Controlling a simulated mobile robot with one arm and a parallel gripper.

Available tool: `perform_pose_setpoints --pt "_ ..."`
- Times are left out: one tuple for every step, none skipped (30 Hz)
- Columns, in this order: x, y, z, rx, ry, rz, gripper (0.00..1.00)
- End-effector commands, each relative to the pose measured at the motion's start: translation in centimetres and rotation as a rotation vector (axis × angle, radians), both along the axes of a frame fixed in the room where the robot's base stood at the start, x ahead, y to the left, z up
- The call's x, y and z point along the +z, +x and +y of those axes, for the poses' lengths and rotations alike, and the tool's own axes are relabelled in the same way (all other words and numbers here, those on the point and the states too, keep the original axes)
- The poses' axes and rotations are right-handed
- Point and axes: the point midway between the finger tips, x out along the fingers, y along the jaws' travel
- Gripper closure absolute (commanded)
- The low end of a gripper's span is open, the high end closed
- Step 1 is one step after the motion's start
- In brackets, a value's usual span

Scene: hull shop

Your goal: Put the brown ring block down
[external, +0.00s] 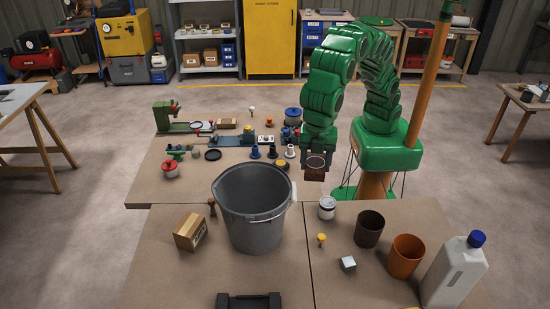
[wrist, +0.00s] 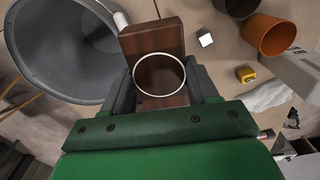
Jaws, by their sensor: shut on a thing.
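The brown ring block (external: 314,174) is a dark brown wooden piece with a pale-rimmed round ring. In the wrist view its flat brown part (wrist: 153,38) sticks out past the ring, between the jaws. My gripper (external: 316,160) is shut on it, and its fingers flank the ring in the wrist view (wrist: 161,88). In the external view the block shows to the right of the grey bucket, near where the two benches meet. It appears to be held above the bench, but the height is hard to tell.
The grey bucket (external: 258,225) stands close by on the front bench. A white tin (external: 327,207), a dark brown cup (external: 369,229), an orange cup (external: 405,257), a white block (external: 348,264) and a blue-capped jug (external: 455,270) stand to the right. Small parts crowd the back bench.

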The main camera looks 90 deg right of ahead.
Motion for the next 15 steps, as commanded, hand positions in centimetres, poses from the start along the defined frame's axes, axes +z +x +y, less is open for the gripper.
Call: perform_pose_setpoints --pt "-0.1 -0.9 0.8 0.021 0.0 0.0 0.85" --pt "-0.2 -1.4 1.2 0.033 0.0 0.001 0.85" --pt "-0.2 -2.0 1.8 0.049 0.0 0.001 0.85" --pt "-0.2 -2.4 2.1 0.057 0.0 0.0 0.85" --pt "-0.3 -2.8 2.4 0.067 0.0 0.0 0.85" --pt "-0.3 -3.3 2.9 0.079 0.0 0.0 0.85" --pt "-0.3 -3.7 3.2 0.089 0.001 -0.001 0.85" --pt "-0.3 -4.0 3.4 0.096 0.001 -0.001 0.85" --pt "-0.4 -4.5 3.8 0.107 0.001 -0.001 0.85" --pt "-0.4 -4.9 4.1 0.115 0.001 -0.002 0.85" --pt "-0.4 -5.2 4.3 0.123 0.001 -0.002 0.85" --pt "-0.4 -5.7 4.7 0.132 0.002 -0.002 0.85" --pt "-0.4 -5.9 4.9 0.138 0.002 -0.002 0.85" --pt "-0.4 -6.2 5.1 0.144 0.002 -0.002 0.85" --pt "-0.5 -6.6 5.3 0.153 0.002 -0.002 0.85"
